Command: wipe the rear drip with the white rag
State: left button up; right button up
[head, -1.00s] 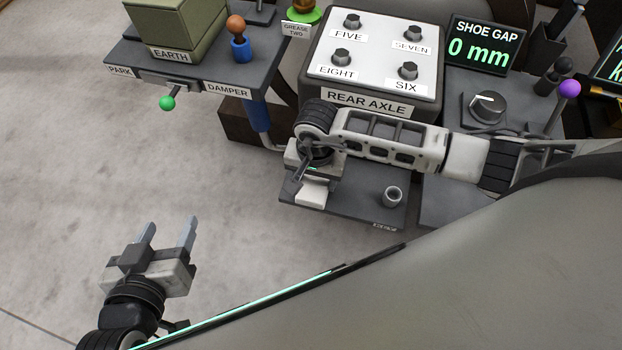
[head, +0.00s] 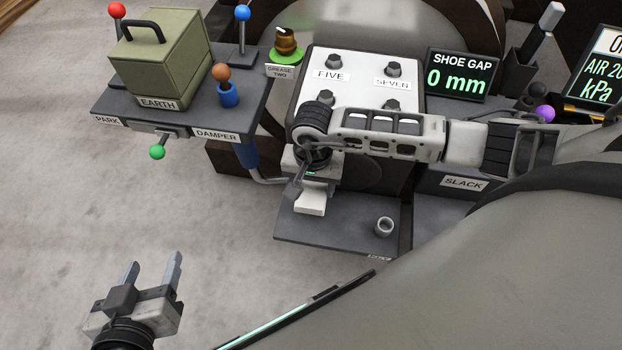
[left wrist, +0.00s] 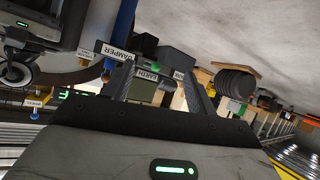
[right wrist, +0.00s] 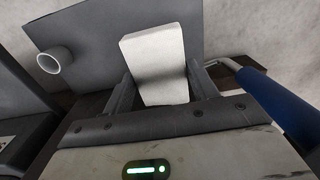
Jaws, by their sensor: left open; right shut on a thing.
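The white rag (head: 311,203) is a pale block-like pad over the back left part of a dark grey shelf (head: 340,238). My right gripper (head: 307,188) is shut on it, and the rag stands between the two fingers in the right wrist view (right wrist: 158,62). I cannot tell whether the rag touches the shelf. My left gripper (head: 152,268) is open and empty over bare floor at the lower left. I cannot make out the rear drip in any view.
A small grey cup (head: 384,227) stands on the shelf, right of the rag. A blue-sleeved pipe (right wrist: 275,100) is close beside my right gripper. The EARTH box (head: 160,65) sits on a bench at upper left.

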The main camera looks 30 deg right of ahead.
notch_tip(320, 180, up, 3)
jog(key=shift+f+p, duration=0.2)
jog(key=shift+p, duration=0.55)
jog(key=shift+r, duration=0.35)
pick_arm(q)
jog(key=shift+a+r, duration=0.1)
jog(key=shift+r, duration=0.2)
